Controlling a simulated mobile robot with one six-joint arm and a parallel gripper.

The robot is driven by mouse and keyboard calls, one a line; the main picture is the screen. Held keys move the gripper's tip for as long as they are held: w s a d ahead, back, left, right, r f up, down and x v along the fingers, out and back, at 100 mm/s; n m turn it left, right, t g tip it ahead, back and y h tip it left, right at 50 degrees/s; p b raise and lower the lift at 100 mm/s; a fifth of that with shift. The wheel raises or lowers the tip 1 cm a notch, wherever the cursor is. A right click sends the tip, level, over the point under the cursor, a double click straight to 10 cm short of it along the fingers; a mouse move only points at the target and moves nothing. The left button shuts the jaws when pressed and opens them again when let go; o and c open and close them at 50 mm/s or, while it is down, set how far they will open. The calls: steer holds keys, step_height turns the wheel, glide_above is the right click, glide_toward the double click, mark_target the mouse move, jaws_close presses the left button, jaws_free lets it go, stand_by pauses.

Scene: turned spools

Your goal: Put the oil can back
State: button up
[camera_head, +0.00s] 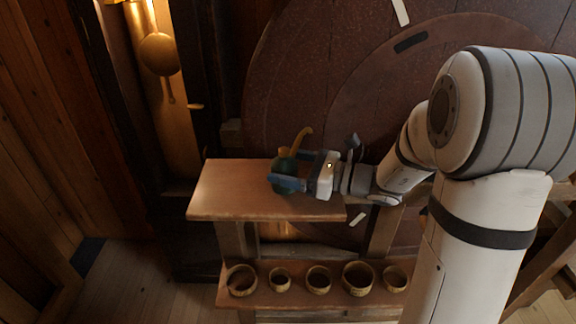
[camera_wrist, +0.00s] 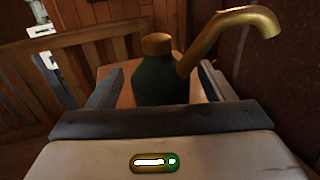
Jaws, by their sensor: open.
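The oil can (camera_head: 284,168) is dark green with a brass cap and a curved brass spout. It stands upright on the wooden shelf top (camera_head: 225,190), towards the middle. In the wrist view the oil can (camera_wrist: 158,82) rises between the two fingers, its spout bending to the right. My gripper (camera_head: 284,172) comes in from the right at the height of the can. Its fingers are open, one on each side of the can. In the wrist view my gripper (camera_wrist: 155,88) shows gaps beside the can. The can's lower part is hidden by the gripper.
A lower shelf (camera_head: 255,299) holds several small round bowls (camera_head: 318,279) in a row. A large reddish round disc (camera_head: 300,90) stands behind the shelf. A tall case with a brass pendulum (camera_head: 158,54) is at the upper left. Bare top lies left of the can.

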steer(key=shift+r, duration=0.1)
steer(key=shift+d, duration=0.15)
steer(key=v, duration=1.1)
steer(key=shift+s+d+r+b, duration=0.1)
steer(key=shift+s+d+b, duration=0.1)
steer(key=shift+b, duration=0.15)
steer(key=s+a+f+n+g+h, duration=0.3)
steer(key=s+n+h, duration=0.1)
steer(key=s+n, duration=0.15)
steer(key=s+a+f+n+g+h, duration=0.2)
steer(key=s+f+n+g+h, duration=0.15)
steer(key=s+n, duration=0.2)
steer(key=s+d+n+t+h, duration=0.3)
steer(key=s+d+n+h, duration=0.1)
steer(key=d+n+h, duration=0.3)
steer(key=shift+r+n+h, duration=0.2)
steer(key=shift+n+h, duration=1.05)
steer(key=shift+n, duration=0.85)
steer(key=shift+d, duration=0.15)
steer(key=shift+c, duration=0.2)
